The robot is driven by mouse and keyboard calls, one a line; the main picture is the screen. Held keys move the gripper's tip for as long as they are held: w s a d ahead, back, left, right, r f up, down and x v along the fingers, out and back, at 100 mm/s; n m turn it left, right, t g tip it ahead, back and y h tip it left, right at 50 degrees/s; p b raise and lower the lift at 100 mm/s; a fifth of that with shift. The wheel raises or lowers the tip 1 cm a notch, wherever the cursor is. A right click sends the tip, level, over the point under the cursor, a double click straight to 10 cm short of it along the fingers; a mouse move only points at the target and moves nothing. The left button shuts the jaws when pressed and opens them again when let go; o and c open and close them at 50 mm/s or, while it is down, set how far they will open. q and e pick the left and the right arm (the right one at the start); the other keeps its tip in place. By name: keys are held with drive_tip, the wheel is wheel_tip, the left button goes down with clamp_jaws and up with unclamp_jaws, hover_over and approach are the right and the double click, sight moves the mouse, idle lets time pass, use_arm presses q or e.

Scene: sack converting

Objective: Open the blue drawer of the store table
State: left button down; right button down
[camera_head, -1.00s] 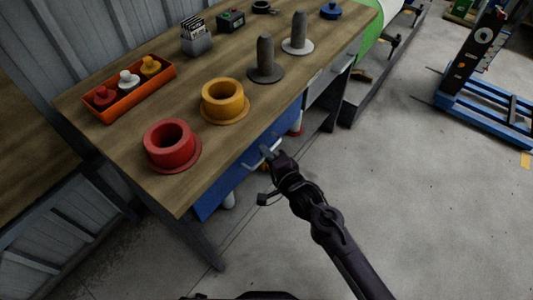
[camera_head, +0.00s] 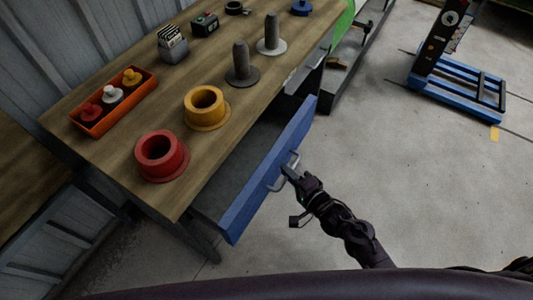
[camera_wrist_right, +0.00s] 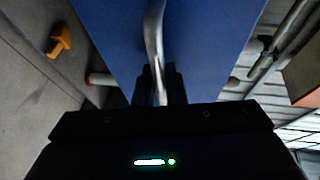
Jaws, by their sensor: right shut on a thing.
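The blue drawer (camera_head: 257,187) of the store table (camera_head: 112,150) stands pulled out from under the table top, with a dark gap behind its front. Its grey bar handle (camera_head: 276,183) is on the front face. My right gripper (camera_head: 288,173) is at the handle, shut on it. In the right wrist view the handle (camera_wrist_right: 154,35) runs between the two fingers (camera_wrist_right: 161,88), against the blue drawer front (camera_wrist_right: 205,45). My left gripper is not in view.
On the table top are a red ring (camera_head: 161,156), a yellow ring (camera_head: 206,107), an orange tray (camera_head: 115,112) of small knobbed pieces and two grey posts (camera_head: 241,66). A blue pallet-like frame (camera_head: 456,92) stands at the right. The floor right of the drawer is clear.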

drive_tip(key=s+d+p, duration=0.5)
drive_tip(key=s+d, duration=0.6)
drive_tip(key=d, duration=0.4)
drive_tip(key=shift+d, duration=0.1)
drive_tip(key=c, duration=1.8)
unclamp_jaws()
drive_tip(key=v, duration=0.7)
drive_tip(key=shift+s+d+r, duration=0.1)
drive_tip(key=shift+s+d, duration=0.15)
drive_tip(key=shift+s, duration=0.1)
